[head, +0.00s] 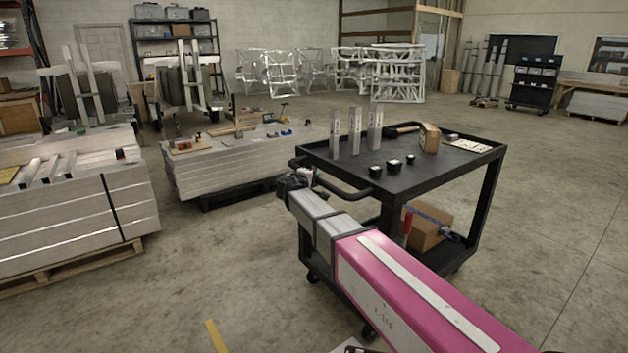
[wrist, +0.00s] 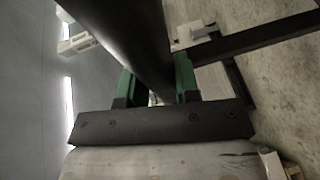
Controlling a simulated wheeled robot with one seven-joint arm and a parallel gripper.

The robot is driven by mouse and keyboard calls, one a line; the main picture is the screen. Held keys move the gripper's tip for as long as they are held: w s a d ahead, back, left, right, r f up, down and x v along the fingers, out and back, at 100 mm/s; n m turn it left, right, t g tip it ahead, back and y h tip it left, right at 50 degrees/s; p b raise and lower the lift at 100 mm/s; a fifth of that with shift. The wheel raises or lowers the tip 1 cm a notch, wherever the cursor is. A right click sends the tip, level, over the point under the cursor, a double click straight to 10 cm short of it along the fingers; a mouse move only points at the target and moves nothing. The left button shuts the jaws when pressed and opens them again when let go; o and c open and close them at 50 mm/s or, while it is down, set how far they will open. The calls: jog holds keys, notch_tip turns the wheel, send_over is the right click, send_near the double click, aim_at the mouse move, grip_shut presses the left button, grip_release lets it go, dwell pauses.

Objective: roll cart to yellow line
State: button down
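The black cart (head: 430,172) stands on the concrete floor right of centre, with a push handle (head: 335,182) on its left end. My gripper (head: 300,178) is at that handle. In the wrist view the dark handle bar (wrist: 150,45) runs between the green finger pads (wrist: 155,88), which look shut on it. The cart's top carries three upright metal posts (head: 355,130), several small black pieces (head: 393,165) and a cardboard box (head: 429,138). A short piece of the yellow line (head: 216,336) shows on the floor at the bottom, left of my arm and apart from the cart.
Stacks of aluminium bars (head: 75,205) stand on the left, and another stack (head: 235,165) lies just left of the cart. A black shelf cart (head: 534,82) stands at the back right. Floor is clear right of the cart and at the lower left.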

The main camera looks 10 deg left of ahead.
jog(key=s+a, duration=2.6)
jog(key=s, duration=0.4)
jog(key=shift+s, duration=0.35)
jog(key=shift+a+f, duration=0.1)
jog(key=c, duration=0.8)
grip_release()
jog(key=shift+s, duration=0.1)
jog(key=shift+c, duration=0.2)
jog(key=v, duration=1.1)
